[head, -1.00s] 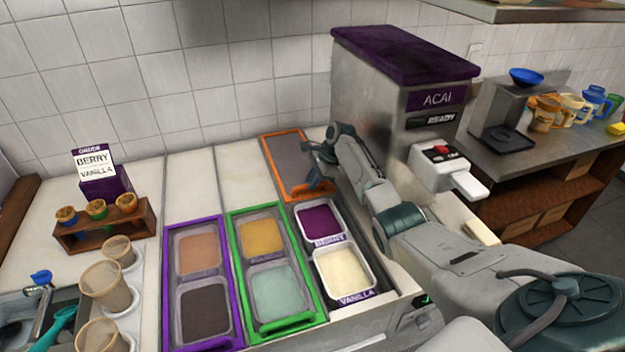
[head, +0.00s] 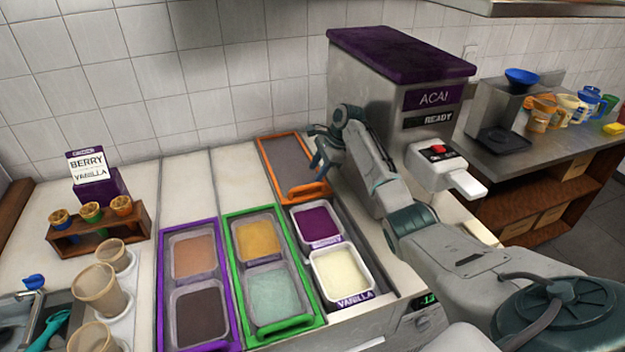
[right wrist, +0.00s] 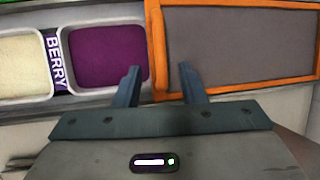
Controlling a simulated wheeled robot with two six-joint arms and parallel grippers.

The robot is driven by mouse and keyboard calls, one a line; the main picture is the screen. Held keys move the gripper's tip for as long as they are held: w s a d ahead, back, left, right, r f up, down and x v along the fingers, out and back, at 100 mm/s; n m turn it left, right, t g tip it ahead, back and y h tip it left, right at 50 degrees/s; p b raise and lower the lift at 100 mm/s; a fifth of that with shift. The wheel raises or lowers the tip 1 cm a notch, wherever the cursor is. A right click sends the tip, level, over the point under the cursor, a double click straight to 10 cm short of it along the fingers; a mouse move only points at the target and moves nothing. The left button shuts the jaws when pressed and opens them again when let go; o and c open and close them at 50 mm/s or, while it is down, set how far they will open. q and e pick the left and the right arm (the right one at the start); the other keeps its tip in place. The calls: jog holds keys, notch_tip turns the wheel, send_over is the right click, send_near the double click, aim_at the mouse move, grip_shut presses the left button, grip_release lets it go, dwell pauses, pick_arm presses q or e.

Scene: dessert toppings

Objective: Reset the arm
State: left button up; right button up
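My right gripper (head: 318,160) is in the head view, above the counter by the right end of the orange-framed grey tray (head: 264,148). In the right wrist view its two fingers (right wrist: 158,88) are apart with nothing between them. They show over the edge between the purple berry tub (right wrist: 108,55) and the orange-framed tray (right wrist: 240,45). My right arm comes in from the lower right, in front of the acai machine (head: 385,110). My left gripper is not in view.
Purple-framed (head: 162,290) and green-framed (head: 232,285) trays hold topping tubs. The vanilla tub (head: 340,275) is beside them. Several cups (head: 100,290) stand at the left, near a wooden cone rack (head: 70,240). The acai machine's dispenser (head: 440,170) juts out close to my right arm.

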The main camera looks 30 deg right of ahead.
jog(key=shift+s+d+r, duration=0.15)
jog(key=shift+r, duration=0.45)
